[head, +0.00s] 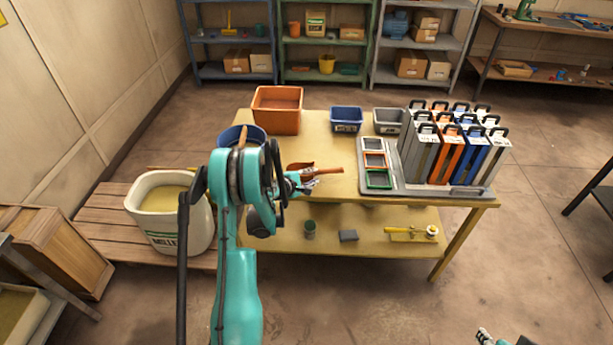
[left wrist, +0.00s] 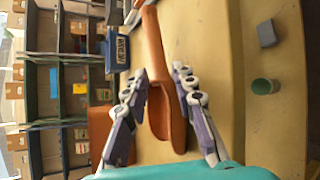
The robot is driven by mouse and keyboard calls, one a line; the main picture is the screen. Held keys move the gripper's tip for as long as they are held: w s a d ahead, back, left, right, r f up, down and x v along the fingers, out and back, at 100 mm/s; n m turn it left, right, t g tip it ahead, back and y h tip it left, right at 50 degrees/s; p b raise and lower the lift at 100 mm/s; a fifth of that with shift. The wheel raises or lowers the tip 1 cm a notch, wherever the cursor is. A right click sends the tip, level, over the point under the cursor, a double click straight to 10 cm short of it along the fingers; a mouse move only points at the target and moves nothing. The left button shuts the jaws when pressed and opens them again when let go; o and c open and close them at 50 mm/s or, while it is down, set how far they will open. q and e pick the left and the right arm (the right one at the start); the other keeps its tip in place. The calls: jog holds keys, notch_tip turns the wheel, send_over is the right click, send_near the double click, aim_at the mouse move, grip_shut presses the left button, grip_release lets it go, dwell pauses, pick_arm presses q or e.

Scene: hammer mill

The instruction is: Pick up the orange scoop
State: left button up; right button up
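The orange scoop (head: 322,170) lies on the yellow table, its handle pointing right in the head view. In the left wrist view the scoop (left wrist: 155,60) lies lengthwise, its bowl toward the gripper and its handle pointing away. My left gripper (head: 306,184) is at the scoop's bowl end. In the wrist view its fingers (left wrist: 160,74) are open, one on either side of the scoop near where bowl meets handle. I cannot tell if a finger touches it. Only a small part of my right gripper (head: 484,337) shows at the bottom edge of the head view.
On the table (head: 330,205) are an orange crate (head: 277,112), a blue bucket (head: 229,137), a blue bin (head: 346,121), a grey bin (head: 387,122) and a rack (head: 400,185) of coloured cases. A tub of grain (head: 165,205) stands at left. The table around the scoop is clear.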

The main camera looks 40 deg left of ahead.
aim_at(321, 172)
pick_arm(q)
jog(key=x, duration=0.3)
jog(key=shift+w+b, duration=0.1)
jog(key=shift+b, duration=0.25)
jog(key=b+x, duration=0.2)
jog(key=x, duration=0.3)
jog(key=shift+a+f, duration=0.1)
jog(key=shift+a, duration=0.15)
jog(key=shift+w, duration=0.1)
grip_shut()
